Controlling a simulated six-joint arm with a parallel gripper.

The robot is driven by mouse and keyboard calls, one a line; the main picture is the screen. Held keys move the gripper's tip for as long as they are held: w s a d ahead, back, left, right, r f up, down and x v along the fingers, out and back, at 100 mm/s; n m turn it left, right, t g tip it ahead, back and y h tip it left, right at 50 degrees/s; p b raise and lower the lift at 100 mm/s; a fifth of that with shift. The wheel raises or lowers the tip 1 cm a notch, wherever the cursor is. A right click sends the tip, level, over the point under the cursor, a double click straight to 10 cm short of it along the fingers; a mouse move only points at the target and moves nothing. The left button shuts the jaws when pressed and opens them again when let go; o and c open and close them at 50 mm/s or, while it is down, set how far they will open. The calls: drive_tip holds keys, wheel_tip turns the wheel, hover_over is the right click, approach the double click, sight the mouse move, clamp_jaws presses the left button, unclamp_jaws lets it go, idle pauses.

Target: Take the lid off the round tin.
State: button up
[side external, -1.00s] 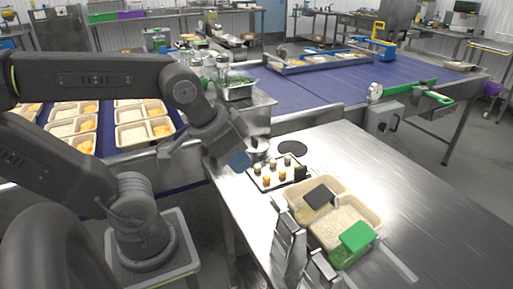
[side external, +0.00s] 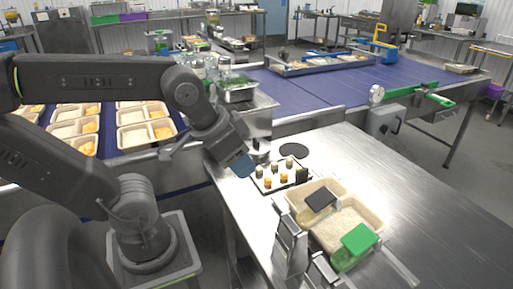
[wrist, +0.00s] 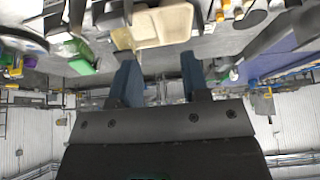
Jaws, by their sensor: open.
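A round silvery tin (side external: 260,145) stands on the steel table just behind my gripper in the side external view. My gripper's wrist partly hides it, so I cannot tell clearly how its lid sits. My gripper (side external: 240,166) tilts downward above the table's left edge, in front of the tin and apart from it as far as I can see. In the wrist view, the blue fingers of my gripper (wrist: 160,76) are spread with nothing between them. I cannot make out the tin in that view.
A flat dark disc (side external: 293,150) lies right of the tin. A white tray (side external: 268,187) with several small pieces is nearer. Beige tubs (side external: 375,219), a black scoop (side external: 320,198) and a green scoop (side external: 359,238) stand farther right. The table's right side is clear.

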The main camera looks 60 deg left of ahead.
drive_tip(key=w+a+r+n+g+y, duration=0.2)
drive_tip(key=w+a+n, duration=0.45)
drive_tip(key=w, duration=0.25)
drive_tip(key=n+g+y, duration=0.2)
drive_tip(key=n+g, duration=0.2)
drive_tip(key=n, duration=0.8)
hover_over(256, 140)
drive_tip(key=d, duration=0.2)
drive_tip(key=shift+m, duration=0.25)
wheel_tip(256, 140, down, 15)
drive_tip(key=shift+d+f, duration=0.1)
drive_tip(key=shift+f, duration=0.05)
drive_tip(key=shift+w+x, duration=0.2)
drive_tip(key=shift+x, duration=2.75)
clamp_jaws()
